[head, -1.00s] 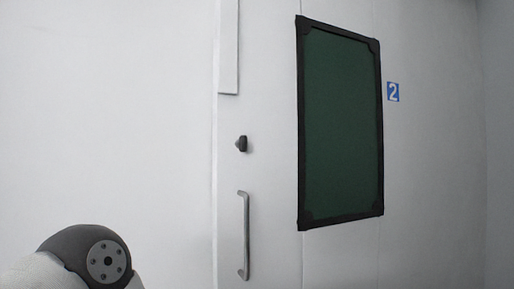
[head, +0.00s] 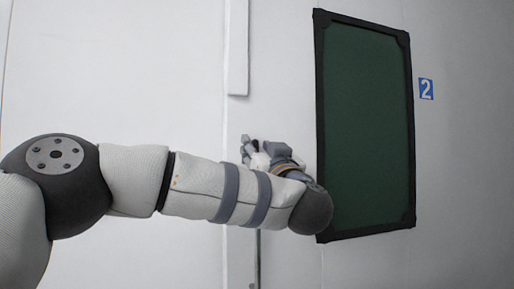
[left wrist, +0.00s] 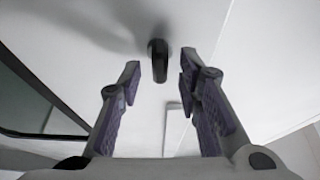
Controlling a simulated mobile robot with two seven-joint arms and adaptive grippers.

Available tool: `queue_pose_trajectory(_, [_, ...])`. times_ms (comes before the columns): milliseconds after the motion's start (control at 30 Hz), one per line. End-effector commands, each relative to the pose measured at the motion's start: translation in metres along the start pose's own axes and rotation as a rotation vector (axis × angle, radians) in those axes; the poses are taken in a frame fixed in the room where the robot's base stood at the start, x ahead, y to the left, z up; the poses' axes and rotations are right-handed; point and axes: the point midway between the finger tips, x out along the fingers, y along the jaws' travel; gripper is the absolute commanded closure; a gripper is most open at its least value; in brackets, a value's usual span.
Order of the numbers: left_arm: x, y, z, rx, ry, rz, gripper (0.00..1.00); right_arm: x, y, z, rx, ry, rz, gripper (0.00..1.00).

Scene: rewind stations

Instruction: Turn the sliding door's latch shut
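The sliding door (head: 285,60) is white, with a dark green framed window (head: 366,125). Its latch (left wrist: 158,60) is a small dark knob, seen in the left wrist view between and just beyond the fingertips. My left gripper (left wrist: 160,72) is open, one finger on each side of the latch, with a gap to each. In the head view my left gripper (head: 247,148) is at the latch's place on the door, and my arm and gripper mostly hide the latch there. My right gripper is in neither view.
The door's vertical metal handle (head: 257,265) shows only in part below my left forearm. A raised white strip (head: 238,50) runs down above the latch.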

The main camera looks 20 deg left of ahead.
Motion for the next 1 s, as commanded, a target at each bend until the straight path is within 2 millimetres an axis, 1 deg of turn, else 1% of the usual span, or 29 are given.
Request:
queue_pose_trajectory(100, [0.0092, -0.0009, -0.0015, -0.001, 0.001, -0.001, 0.68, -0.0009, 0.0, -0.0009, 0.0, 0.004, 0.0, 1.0])
queue_pose_trajectory(333, [0.0106, -0.0006, -0.001, 0.0, 0.001, 0.0, 0.68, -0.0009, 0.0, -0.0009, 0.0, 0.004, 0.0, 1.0])
queue_pose_trajectory(367, [0.0106, -0.0005, -0.001, 0.0, 0.001, 0.0, 0.71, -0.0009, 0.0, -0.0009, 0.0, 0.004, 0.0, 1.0])
queue_pose_trajectory(400, [0.0105, -0.0005, -0.001, 0.0, 0.001, 0.0, 0.8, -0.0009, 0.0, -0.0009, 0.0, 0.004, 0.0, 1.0])
queue_pose_trajectory(500, [0.0104, -0.0004, -0.001, 0.0, 0.001, 0.001, 1.0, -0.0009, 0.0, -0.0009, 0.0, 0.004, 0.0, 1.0])
queue_pose_trajectory(833, [0.0098, 0.0004, -0.0011, -0.021, 0.002, -0.006, 1.0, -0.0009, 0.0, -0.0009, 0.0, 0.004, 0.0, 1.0])
queue_pose_trajectory(1000, [0.0098, 0.0001, -0.0011, -0.091, 0.003, -0.036, 1.0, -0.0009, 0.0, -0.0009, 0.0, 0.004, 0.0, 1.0])
